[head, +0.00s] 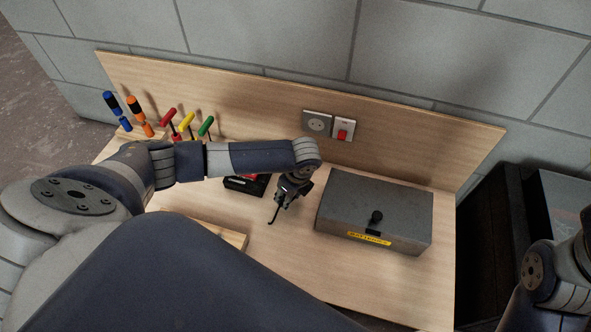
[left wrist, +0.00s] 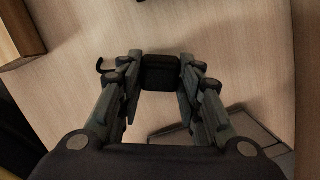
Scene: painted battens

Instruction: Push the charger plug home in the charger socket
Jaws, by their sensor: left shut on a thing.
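The charger socket (head: 317,123) is a round recess in a grey plate on the upright wooden board behind the bench. My left gripper (head: 283,200) points down over the bench, in front of and below the socket, apart from it. In the left wrist view my left gripper (left wrist: 160,62) is shut on a black block, the charger plug (left wrist: 161,77), between its fingertips. In the head view the plug is mostly hidden by the fingers. The socket is not visible in the wrist view. My right gripper is out of view.
A red switch (head: 343,134) sits right of the socket. A grey metal box (head: 375,205) with a knob and yellow label stands right of my left gripper. A black-and-red device (head: 240,186) lies to its left. Several coloured-handled tools (head: 170,118) stand at the back left.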

